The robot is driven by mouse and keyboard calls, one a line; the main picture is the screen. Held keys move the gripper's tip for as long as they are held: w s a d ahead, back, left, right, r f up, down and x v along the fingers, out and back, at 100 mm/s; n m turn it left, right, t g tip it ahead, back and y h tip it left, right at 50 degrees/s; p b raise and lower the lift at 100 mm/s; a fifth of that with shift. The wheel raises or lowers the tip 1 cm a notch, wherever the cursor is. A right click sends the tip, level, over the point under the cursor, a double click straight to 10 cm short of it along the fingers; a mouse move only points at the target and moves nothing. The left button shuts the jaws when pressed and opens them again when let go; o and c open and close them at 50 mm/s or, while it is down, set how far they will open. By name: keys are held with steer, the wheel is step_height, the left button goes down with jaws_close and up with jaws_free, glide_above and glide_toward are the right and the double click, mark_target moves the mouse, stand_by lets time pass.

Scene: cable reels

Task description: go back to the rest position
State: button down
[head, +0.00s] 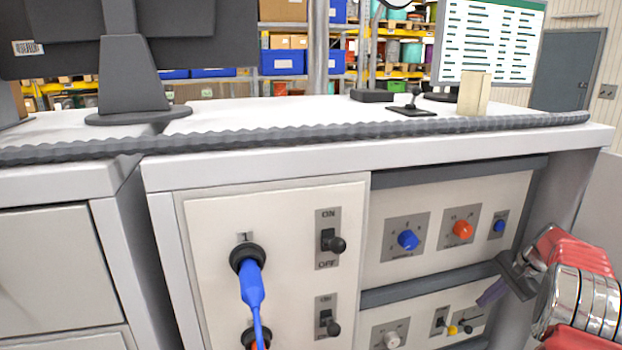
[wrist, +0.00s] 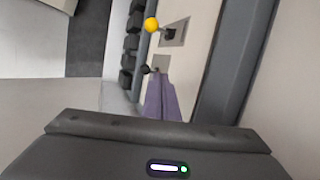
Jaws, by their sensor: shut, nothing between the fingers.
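My gripper (head: 487,295) is at the lower right in the head view, in front of the lower right panel. Its purple fingers are together with nothing between them. In the wrist view the gripper's purple fingers (wrist: 164,98) point up the picture, near a small black knob (wrist: 147,70) and a yellow knob (wrist: 151,25). I cannot tell whether the fingertips touch the panel or the black knob. My red and silver arm reaches in from the right edge.
A left panel (head: 200,215) holds a blue plug (head: 252,285) with its cable and two black toggle levers. The upper right panel carries a blue knob (head: 407,240) and a red-orange knob (head: 462,230). A dark ribbed hose (head: 300,136) runs along the white bench edge.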

step_height(320, 180, down, 3)
steer(key=s, duration=0.3)
steer(key=s+a+r+n+h, duration=0.1)
steer(key=s+a+r+n, duration=0.3)
steer(key=s+a, duration=0.6)
steer(key=s+a+r+n+t+h, duration=0.1)
steer(key=s+a+r+n, duration=0.4)
steer(key=s+a+r, duration=0.4)
steer(key=s+a+r+n+t+h, duration=0.1)
steer(key=s+a+r+n, duration=0.4)
steer(key=s+a, duration=0.6)
steer(key=a+r, duration=0.1)
steer(key=a, duration=0.8)
steer(key=shift+r+h, duration=0.15)
steer(key=shift+h, duration=0.15)
steer(key=shift+d, duration=0.1)
